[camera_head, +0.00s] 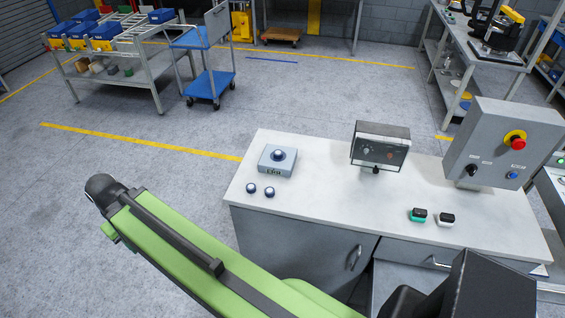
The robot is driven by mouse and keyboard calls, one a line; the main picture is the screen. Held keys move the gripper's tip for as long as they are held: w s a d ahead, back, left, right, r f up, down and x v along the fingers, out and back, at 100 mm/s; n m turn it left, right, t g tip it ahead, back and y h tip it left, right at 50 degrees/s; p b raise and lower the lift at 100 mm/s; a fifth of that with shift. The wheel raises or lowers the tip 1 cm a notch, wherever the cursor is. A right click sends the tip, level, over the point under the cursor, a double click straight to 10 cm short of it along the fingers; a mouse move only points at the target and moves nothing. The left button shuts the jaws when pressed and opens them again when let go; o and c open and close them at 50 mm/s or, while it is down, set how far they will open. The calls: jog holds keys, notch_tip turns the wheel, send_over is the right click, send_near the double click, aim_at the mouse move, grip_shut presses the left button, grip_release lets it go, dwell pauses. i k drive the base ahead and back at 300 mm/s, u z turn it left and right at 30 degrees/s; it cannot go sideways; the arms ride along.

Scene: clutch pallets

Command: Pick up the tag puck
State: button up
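No thing in the head view is clearly marked as the tag puck. Two small black-topped pieces stand side by side on the front right of the white counter (325,185). One has a green base (417,215) and the other has a white base (446,220). Two small dark blue balls or knobs (251,188) (270,192) sit at the left end of the counter. Behind them a grey box (277,161) carries a larger dark ball and a label too small to read. My green arm crosses the lower left. My gripper's fingers do not show.
A small meter box (380,146) and a grey control panel (505,142) with a red stop button rise from the counter. The counter's middle is clear. A blue cart (210,85) and a rack with bins (148,70) stand at the back left, with open floor before them.

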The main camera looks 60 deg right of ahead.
aim_at(278, 154)
jog(key=z, duration=0.15)
jog(key=i, duration=0.95)
jog(key=u, duration=0.05)
